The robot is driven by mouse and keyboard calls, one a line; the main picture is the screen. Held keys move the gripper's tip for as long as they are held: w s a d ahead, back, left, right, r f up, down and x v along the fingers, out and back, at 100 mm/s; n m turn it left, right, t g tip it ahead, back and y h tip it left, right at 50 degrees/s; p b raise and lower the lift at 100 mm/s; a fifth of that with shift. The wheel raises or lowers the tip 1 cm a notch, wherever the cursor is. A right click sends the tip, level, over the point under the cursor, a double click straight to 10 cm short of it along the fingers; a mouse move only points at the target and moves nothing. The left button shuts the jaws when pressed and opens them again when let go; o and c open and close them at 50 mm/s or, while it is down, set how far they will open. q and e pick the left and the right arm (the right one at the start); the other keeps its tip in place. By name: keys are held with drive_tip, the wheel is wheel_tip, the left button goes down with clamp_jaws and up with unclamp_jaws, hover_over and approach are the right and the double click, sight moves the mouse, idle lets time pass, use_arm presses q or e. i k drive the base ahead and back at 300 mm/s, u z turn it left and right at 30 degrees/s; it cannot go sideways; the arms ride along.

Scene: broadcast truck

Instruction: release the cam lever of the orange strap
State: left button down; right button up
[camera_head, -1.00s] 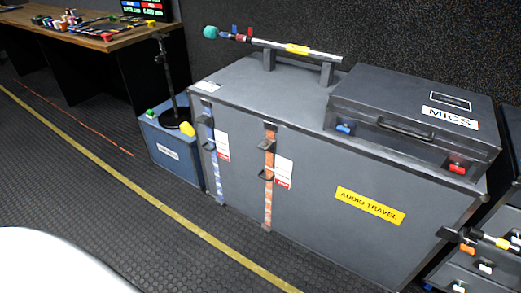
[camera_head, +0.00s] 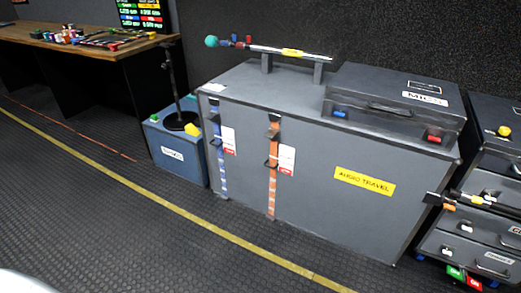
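The orange strap (camera_head: 272,190) runs down the front of the large grey case (camera_head: 320,205), left of its middle. A dark cam buckle (camera_head: 274,122) sits at the strap's upper end, near the case's top edge. A second dark bracket-like part (camera_head: 270,164) sticks out lower on the strap. I cannot tell which part is the lever or how it is set. A red-and-white tag (camera_head: 287,159) hangs beside the strap. Neither of my grippers is in view.
A blue strap (camera_head: 221,170) with similar dark fittings is to the left. A MICS case (camera_head: 385,98) and a pole (camera_head: 290,52) on supports rest on top. A blue box (camera_head: 177,160) stands left, a drawer unit (camera_head: 465,230) right. The floor (camera_head: 200,255) in front is clear.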

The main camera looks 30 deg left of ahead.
sight(270, 135)
drive_tip(key=u, duration=0.25)
drive_tip(key=i, duration=1.4)
drive_tip(key=z, duration=0.1)
